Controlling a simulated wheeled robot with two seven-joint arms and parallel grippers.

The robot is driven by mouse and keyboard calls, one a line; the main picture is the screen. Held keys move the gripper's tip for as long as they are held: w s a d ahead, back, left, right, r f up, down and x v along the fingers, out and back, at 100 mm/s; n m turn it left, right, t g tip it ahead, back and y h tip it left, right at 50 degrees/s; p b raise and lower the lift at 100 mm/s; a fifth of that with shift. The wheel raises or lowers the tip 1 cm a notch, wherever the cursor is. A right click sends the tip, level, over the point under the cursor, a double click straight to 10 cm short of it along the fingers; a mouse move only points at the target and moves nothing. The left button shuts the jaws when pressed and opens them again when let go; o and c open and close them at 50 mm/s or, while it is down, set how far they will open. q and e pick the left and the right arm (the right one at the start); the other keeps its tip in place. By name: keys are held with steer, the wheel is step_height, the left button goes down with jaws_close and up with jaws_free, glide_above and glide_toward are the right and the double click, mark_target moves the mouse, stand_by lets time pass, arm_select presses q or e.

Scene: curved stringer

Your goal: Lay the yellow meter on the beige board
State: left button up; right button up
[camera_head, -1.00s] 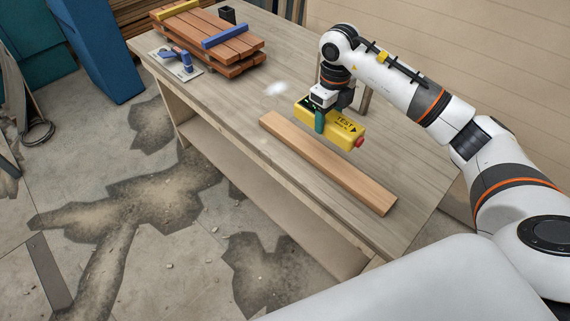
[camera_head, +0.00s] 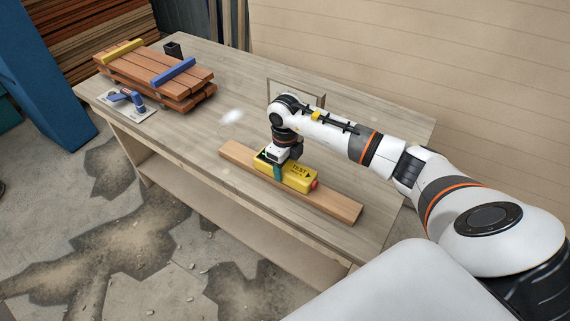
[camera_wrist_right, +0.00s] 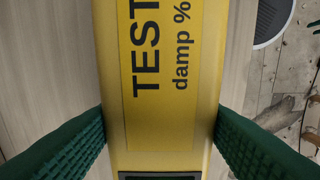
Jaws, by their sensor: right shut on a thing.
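The yellow meter (camera_head: 300,178), marked TEST and with a red end, lies lengthwise over the beige board (camera_head: 342,206) on the bench. It looks very low over the board; I cannot tell whether it touches. My right gripper (camera_head: 278,172) is shut on the meter near its left end. In the right wrist view, the green ribbed fingers of the gripper (camera_wrist_right: 160,138) press on both sides of the meter (camera_wrist_right: 162,70), and its label reads "TEST damp %". The board's middle is hidden under the meter. My left gripper is not in view.
The grey wooden bench (camera_head: 200,128) has free room around the board. A stack of reddish planks (camera_head: 150,80) with yellow and blue bars stands at the far left. A blue tool (camera_head: 127,98) and a black cup (camera_head: 172,50) are near it.

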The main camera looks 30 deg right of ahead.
steer(key=o, duration=0.8)
steer(key=shift+f, duration=0.1)
steer(key=o, duration=0.4)
steer(key=shift+r, duration=0.35)
step_height(320, 180, up, 12)
steer(key=shift+f+b, duration=0.15)
steer(key=shift+b, duration=1.05)
